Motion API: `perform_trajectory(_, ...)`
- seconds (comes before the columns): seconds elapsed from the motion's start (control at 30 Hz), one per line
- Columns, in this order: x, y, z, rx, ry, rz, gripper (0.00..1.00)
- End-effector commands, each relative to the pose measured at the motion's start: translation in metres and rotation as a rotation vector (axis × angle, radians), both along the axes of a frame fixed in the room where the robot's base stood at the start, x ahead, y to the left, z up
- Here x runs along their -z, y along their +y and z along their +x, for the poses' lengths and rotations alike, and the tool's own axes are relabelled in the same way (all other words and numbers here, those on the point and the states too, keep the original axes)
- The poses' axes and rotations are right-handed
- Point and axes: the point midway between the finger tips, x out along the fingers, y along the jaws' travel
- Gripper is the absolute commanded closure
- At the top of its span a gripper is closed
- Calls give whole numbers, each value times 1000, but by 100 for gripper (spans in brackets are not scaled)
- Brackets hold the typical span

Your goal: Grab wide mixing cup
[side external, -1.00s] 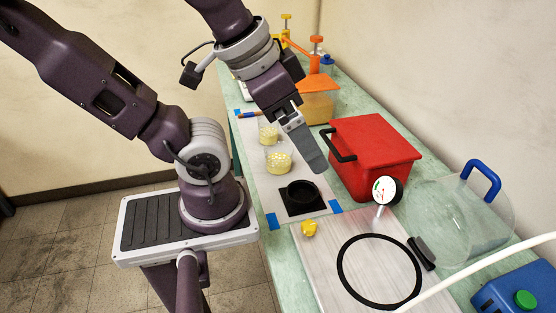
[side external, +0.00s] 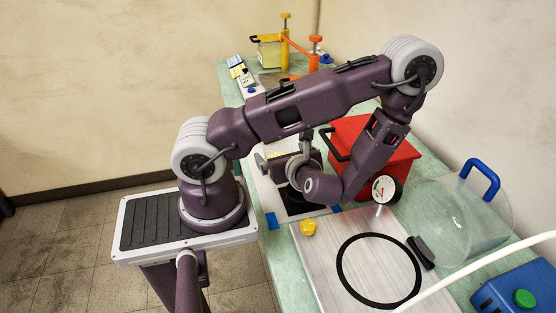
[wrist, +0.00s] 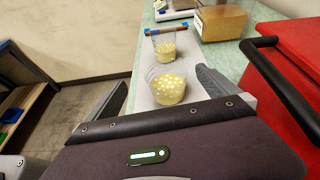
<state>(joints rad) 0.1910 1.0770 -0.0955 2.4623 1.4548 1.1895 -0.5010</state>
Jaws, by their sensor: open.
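In the wrist view, a clear wide cup (wrist: 169,86) with pale yellow, bubbly contents stands upright on the white sheet. A second clear cup (wrist: 165,46) with similar contents stands beyond it and looks narrower. My gripper (wrist: 161,77) is open and empty, its two grey fingers spread to the left and right of the near cup in the picture. Whether the fingers reach down beside the cup is unclear. In the side view my arm hides most of the gripper and both cups.
A red box (side external: 375,140) with a black handle stands close to the right of my gripper. A yellow knob (side external: 308,228), a gauge (side external: 385,189) and a black ring (side external: 345,275) are nearer the side camera.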

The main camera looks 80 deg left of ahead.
Motion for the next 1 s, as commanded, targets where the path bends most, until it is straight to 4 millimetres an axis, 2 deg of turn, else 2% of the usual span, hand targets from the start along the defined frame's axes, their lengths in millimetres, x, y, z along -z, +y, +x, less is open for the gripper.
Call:
perform_trajectory(0.03, 9, 1, 0, 34, 35, 0, 1)
perform_trajectory(0.17, 21, 8, 2, 68, 63, -3, 1)
perform_trajectory(0.43, 45, 47, 6, 63, 62, -4, 1)
perform_trajectory(0.57, 51, 63, 7, 65, 62, -4, 1)
perform_trajectory(0.77, 52, 65, 8, 67, 60, -5, 1)
perform_trajectory(0.83, 51, 65, 8, 67, 60, -5, 9)
perform_trajectory(1.0, 51, 64, 8, 67, 60, -5, 42)
